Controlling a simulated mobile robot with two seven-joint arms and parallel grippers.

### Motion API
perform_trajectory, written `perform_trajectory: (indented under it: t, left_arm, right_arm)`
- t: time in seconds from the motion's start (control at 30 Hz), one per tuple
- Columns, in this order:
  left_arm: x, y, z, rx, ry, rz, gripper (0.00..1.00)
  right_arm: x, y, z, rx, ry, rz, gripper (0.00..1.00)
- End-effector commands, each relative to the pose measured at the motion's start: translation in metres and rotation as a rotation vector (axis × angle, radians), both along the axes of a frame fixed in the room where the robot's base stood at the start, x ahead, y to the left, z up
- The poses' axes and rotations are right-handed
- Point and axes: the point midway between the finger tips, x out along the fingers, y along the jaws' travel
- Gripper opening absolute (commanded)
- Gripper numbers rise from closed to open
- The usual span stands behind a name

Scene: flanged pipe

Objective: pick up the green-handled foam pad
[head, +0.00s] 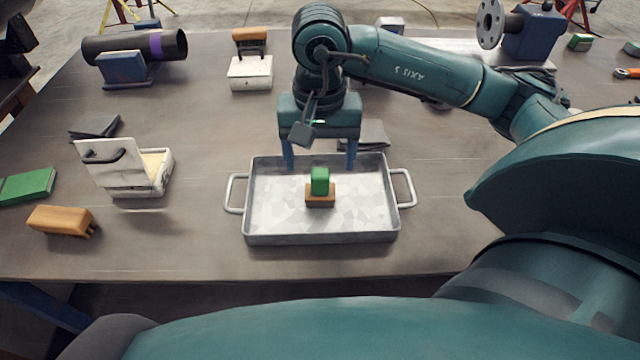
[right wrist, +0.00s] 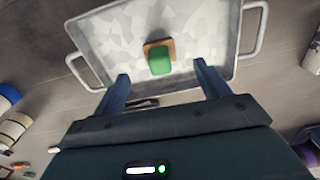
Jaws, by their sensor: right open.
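The green-handled foam pad (head: 320,182) stands upright in a metal tray (head: 270,238), with a green block handle on an orange-brown base. It also shows in the right wrist view (right wrist: 160,62), beyond the fingertips and roughly midway between their lines. My right gripper (head: 320,168) is open and empty, its two blue fingers pointing down over the tray's far side, behind the pad as seen from the head. In the right wrist view the fingers (right wrist: 160,82) are wide apart and not touching the pad. My left gripper is not in view.
The tray has a handle at each side. To its left are an open white box (head: 115,172), an orange block (head: 60,221) and a green block (head: 28,186). A black pipe (head: 135,47) on a blue stand is at the back left. Bare table lies in front of the tray.

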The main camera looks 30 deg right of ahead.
Motion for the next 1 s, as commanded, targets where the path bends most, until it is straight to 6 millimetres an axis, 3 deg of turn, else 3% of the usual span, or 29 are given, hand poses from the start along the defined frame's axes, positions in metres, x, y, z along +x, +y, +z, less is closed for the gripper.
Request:
perform_trajectory:
  t: [0.1, 0.33, 0.63, 0.9, 1.0]
  left_arm:
    - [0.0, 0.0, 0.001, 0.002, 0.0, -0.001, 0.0]
    - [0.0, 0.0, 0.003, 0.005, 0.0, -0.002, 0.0]
    - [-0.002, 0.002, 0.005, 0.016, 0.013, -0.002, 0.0]
    - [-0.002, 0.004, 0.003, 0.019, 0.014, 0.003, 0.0]
    - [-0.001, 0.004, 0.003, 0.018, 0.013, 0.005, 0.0]
  right_arm:
    - [-0.001, 0.0, -0.018, 0.0, 0.004, -0.002, 0.75]
    - [0.0, 0.0, -0.034, 0.002, 0.002, -0.002, 0.75]
    - [0.001, -0.001, -0.076, 0.003, 0.004, -0.002, 0.75]
    - [0.002, -0.002, -0.081, 0.002, 0.0, -0.001, 0.75]
    - [0.002, -0.001, -0.08, 0.002, 0.0, -0.001, 0.68]
